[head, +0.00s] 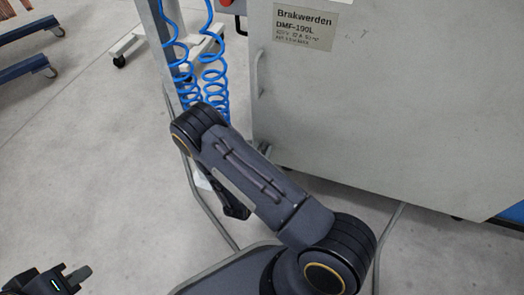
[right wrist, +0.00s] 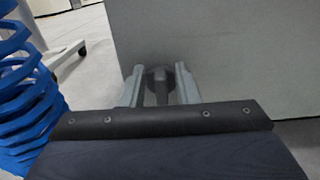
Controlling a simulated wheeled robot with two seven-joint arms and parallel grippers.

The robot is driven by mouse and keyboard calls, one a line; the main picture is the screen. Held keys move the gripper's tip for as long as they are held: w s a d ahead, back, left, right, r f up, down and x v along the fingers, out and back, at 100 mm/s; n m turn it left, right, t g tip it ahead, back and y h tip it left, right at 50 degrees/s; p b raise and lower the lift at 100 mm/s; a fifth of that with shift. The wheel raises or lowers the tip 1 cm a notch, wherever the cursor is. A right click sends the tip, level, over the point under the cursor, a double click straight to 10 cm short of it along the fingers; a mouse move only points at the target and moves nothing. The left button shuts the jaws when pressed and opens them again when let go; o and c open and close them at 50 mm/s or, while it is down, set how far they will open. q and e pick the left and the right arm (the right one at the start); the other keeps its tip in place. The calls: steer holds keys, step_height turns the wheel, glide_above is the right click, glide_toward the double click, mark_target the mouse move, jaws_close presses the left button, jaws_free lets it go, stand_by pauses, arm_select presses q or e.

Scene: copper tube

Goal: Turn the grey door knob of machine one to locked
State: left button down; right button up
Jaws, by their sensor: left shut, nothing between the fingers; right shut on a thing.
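The grey door knob (right wrist: 161,88) shows in the right wrist view against the flat grey face of the machine (head: 390,110). Its narrow grip stands roughly upright in that picture. My right gripper (right wrist: 160,82) has its two grey fingers on either side of the knob and is shut on it. In the head view my right arm hides most of the right gripper, and I cannot make out the knob there. My left gripper (head: 72,278) is shut and empty at the lower left of the head view, well away from the machine.
Blue coiled hoses (head: 213,70) hang just left of the machine; they are also close on the left in the right wrist view (right wrist: 24,95). A grey bar handle (head: 258,75) is on the machine's left edge. Blue trestles (head: 28,66) stand far left. Floor between is clear.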

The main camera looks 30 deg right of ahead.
steer(key=shift+n, duration=0.3)
steer(key=n, duration=0.1)
steer(key=n+p, duration=0.1)
steer(key=n, duration=0.1)
steer(key=shift+w+a+n, duration=0.25)
steer(key=shift+a+n, duration=0.05)
steer(key=shift+n, duration=0.1)
steer(key=n, duration=0.1)
steer(key=n+p, duration=0.1)
steer(key=n, duration=0.2)
steer(key=shift+w+a+f+n, duration=0.15)
steer(key=shift+w+f+n, duration=0.05)
steer(key=shift+f+n, duration=0.1)
steer(key=shift+w+a+f+n+p, duration=0.1)
steer(key=shift+f+n+p, duration=0.15)
steer(key=shift+n, duration=1.2)
steer(key=shift+d+f+n+p, duration=0.1)
steer(key=shift+f+n+p, duration=0.1)
steer(key=shift+n, duration=1.3)
steer(key=shift+w+a+f+n+p, duration=0.15)
steer(key=shift+f+n, duration=0.1)
steer(key=shift+n, duration=1.2)
steer(key=shift+s, duration=0.15)
